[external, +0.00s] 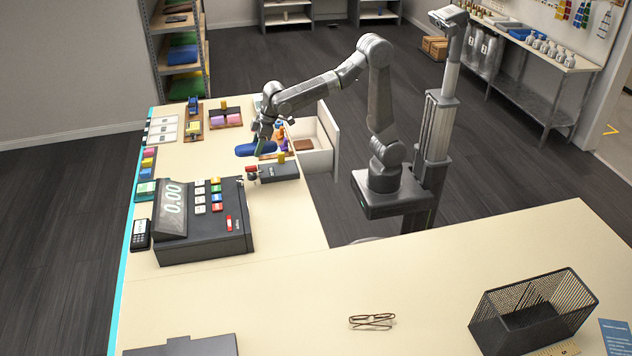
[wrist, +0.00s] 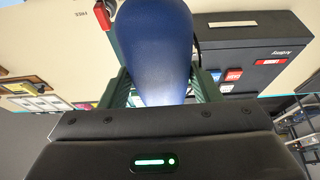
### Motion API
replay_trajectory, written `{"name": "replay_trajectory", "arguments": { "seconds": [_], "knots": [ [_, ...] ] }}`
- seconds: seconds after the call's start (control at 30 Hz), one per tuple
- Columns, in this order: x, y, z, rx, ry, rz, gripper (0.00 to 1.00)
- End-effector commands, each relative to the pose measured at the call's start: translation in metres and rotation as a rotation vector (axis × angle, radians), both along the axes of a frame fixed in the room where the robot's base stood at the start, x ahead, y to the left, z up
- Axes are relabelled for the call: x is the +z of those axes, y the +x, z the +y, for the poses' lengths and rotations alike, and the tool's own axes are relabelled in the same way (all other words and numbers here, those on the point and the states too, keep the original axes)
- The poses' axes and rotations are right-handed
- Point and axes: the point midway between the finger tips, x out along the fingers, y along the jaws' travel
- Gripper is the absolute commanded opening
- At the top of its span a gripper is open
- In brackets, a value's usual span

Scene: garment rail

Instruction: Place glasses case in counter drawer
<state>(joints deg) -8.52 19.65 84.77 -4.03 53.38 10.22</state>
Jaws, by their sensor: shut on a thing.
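The blue glasses case (external: 256,149) is held above the counter in the external view. It fills the top middle of the wrist view (wrist: 155,45). My gripper (external: 268,138) is shut on the case, with a finger on each side of it in the wrist view (wrist: 160,85). The counter drawer (external: 333,140) stands pulled out on the counter's right side, to the right of my gripper. A brown flat item (external: 304,145) lies inside it.
A cash register (external: 205,222) stands on the counter in front of my gripper. A dark box (external: 278,172) and small colourful items sit close to the held case.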

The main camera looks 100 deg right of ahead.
Motion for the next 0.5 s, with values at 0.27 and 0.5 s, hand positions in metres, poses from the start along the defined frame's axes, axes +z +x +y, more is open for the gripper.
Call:
{"name": "replay_trajectory", "arguments": {
  "seconds": [0.27, 0.5],
  "knots": [
    [0.000, 0.000, 0.000, -0.001, 0.000, -0.001, 0.29],
    [-0.009, 0.005, -0.025, -0.018, 0.001, -0.001, 0.29]
  ]
}}
